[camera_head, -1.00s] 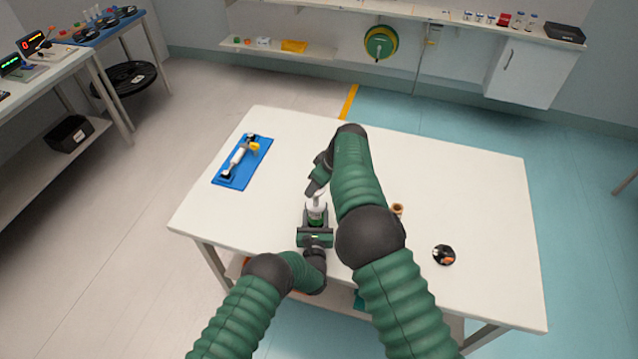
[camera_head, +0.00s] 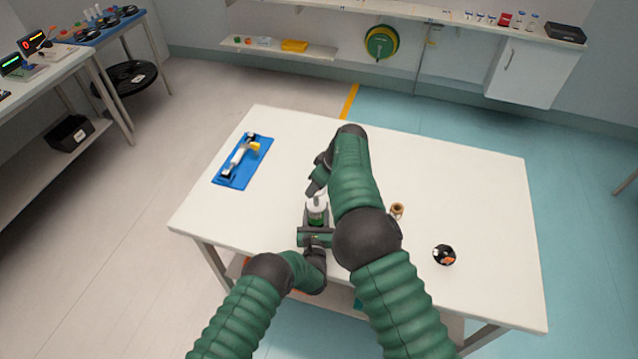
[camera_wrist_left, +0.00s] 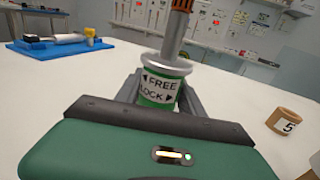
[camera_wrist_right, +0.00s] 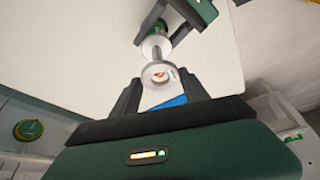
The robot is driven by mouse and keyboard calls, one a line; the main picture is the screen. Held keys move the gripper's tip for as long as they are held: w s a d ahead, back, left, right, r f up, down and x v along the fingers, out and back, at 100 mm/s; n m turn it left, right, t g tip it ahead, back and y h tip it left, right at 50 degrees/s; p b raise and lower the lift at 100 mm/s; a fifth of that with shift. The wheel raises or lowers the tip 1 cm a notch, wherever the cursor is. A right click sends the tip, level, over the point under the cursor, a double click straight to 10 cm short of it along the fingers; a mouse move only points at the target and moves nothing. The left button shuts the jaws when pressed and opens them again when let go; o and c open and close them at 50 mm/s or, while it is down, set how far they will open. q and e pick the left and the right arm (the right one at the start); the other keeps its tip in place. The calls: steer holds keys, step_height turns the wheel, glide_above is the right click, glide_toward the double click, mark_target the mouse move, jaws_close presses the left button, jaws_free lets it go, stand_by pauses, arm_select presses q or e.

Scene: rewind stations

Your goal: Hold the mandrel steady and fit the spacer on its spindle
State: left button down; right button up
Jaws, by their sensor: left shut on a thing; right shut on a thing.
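The mandrel (camera_head: 316,212) stands upright near the table's front edge. Its green body, marked FREE and LOCK (camera_wrist_left: 160,88), carries a silver flange (camera_wrist_left: 166,66) and a spindle (camera_wrist_left: 179,34) with a ribbed orange-brown upper part. My left gripper (camera_wrist_left: 160,96) is shut around the green body. My right gripper (camera_wrist_right: 160,84) is above the mandrel, shut on a small pale ring (camera_wrist_right: 148,74), apparently the spacer. In the right wrist view the ring lines up with the spindle top; I cannot tell whether it is around it or just above. My right arm hides part of this in the head view.
A brown tube marked 5 (camera_wrist_left: 288,122) stands right of the mandrel. A black disc (camera_head: 444,255) with orange on it lies further right. The table's back and right are clear.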

steer(key=shift+f, duration=0.6)
